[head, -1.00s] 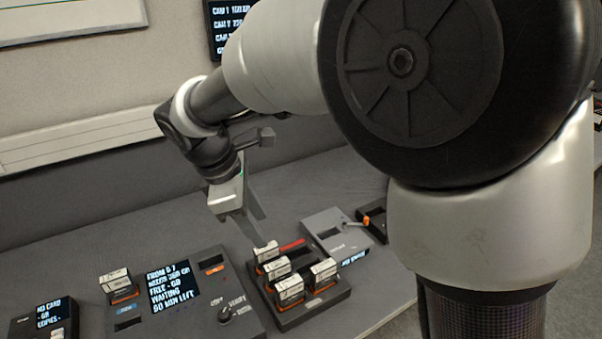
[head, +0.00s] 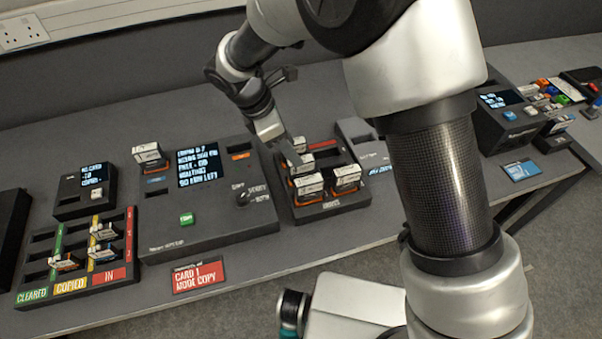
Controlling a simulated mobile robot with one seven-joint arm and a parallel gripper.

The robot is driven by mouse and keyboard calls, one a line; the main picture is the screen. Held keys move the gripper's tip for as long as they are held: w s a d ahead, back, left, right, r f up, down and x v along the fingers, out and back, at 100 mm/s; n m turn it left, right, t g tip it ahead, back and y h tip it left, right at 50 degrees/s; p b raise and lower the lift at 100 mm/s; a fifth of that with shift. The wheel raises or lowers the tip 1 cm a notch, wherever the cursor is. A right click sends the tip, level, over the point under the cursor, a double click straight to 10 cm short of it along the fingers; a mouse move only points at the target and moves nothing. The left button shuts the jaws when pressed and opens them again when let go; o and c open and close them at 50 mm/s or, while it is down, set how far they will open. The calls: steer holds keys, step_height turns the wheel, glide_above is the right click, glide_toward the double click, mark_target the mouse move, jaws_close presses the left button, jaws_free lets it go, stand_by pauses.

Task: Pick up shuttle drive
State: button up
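Three white-labelled drives with orange trim stand in the dark drives rack (head: 318,213): a rear one (head: 303,162), a front left one (head: 308,185) and a front right one (head: 346,176). A similar drive (head: 149,154) stands in the large copier console at left. The labels are too small to tell which is the shuttle drive. My gripper (head: 292,157) points down at the rear drive, over the back left of the rack. Its fingertips overlap that drive in the picture; I cannot tell whether they touch it or how far they are open.
The copier console (head: 215,225) with a lit screen and knob is left of the rack. A card tray (head: 80,272) with several cards lies at far left, near a red sign (head: 198,275). A grey box (head: 362,148) stands right of the rack, partly behind my arm.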

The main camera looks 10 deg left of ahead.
mark_target(301, 174)
steer(key=x, duration=0.8)
steer(key=shift+a+f, duration=0.15)
steer(key=shift+a, duration=0.1)
jaws_close()
